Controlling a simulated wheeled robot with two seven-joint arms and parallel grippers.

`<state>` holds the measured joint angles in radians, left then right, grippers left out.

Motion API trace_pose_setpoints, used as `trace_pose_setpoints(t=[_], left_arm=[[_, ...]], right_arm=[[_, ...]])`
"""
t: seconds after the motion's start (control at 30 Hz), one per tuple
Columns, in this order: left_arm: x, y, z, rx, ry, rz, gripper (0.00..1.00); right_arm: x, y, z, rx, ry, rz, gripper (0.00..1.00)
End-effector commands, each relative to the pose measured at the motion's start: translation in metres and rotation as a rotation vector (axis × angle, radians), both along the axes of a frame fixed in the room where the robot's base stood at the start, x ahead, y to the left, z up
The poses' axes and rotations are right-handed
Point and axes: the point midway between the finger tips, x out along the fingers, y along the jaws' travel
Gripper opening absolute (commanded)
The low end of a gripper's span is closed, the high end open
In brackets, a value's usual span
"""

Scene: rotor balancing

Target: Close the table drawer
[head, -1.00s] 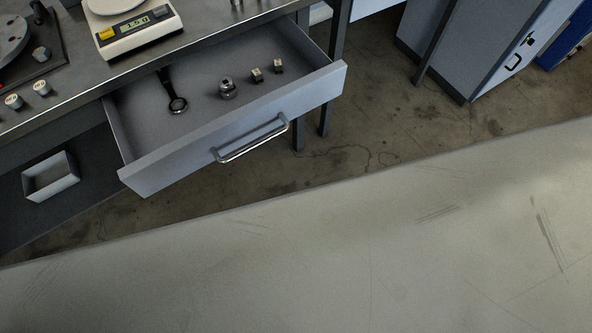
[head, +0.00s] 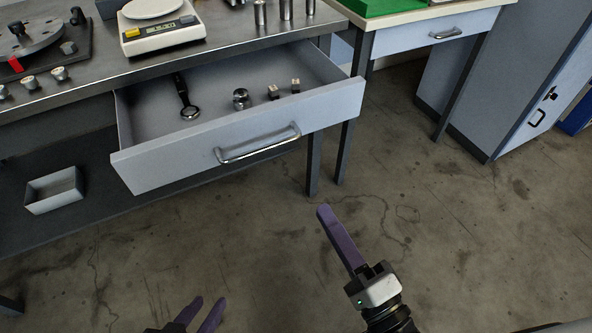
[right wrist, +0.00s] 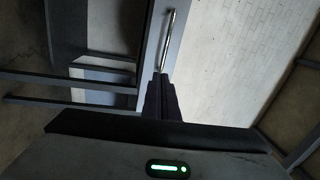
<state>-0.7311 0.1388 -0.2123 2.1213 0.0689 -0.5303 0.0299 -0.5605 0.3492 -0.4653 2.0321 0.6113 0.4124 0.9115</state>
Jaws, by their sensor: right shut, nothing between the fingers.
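The table drawer (head: 240,135) is pulled out from under the metal workbench. Its grey front has a silver bar handle (head: 258,147), which also shows in the right wrist view (right wrist: 167,42). My right gripper (head: 325,210) has its purple fingers together, empty, below and right of the handle and apart from the drawer front. Its dark fingers (right wrist: 161,78) point toward the handle in the right wrist view. My left gripper (head: 209,302) is at the bottom edge of the head view, with its two fingers apart and nothing visible between them.
Inside the drawer lie a ring-ended wrench (head: 188,105), a round metal part (head: 240,98) and two small blocks. A scale (head: 162,32) and metal cylinders stand on the workbench (head: 95,65). An open box (head: 54,191) sits on the lower shelf. Floor is clear before the drawer.

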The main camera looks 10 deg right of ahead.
Motion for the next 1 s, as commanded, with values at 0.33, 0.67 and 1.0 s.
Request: trace_pose_setpoints(t=[0.33, 0.67, 1.0], left_arm=[[-0.003, -0.002, -0.001, -0.008, 0.001, -0.001, 0.31], [-0.002, -0.002, -0.004, -0.011, -0.002, 0.000, 0.31], [-0.001, -0.002, -0.004, -0.013, -0.008, 0.002, 0.31]], right_arm=[[0.032, 0.006, 0.011, 0.086, -0.011, -0.010, 0.00], [0.097, 0.028, 0.025, 0.083, -0.011, -0.009, 0.00], [0.129, 0.039, 0.029, 0.078, -0.008, -0.008, 0.00]])
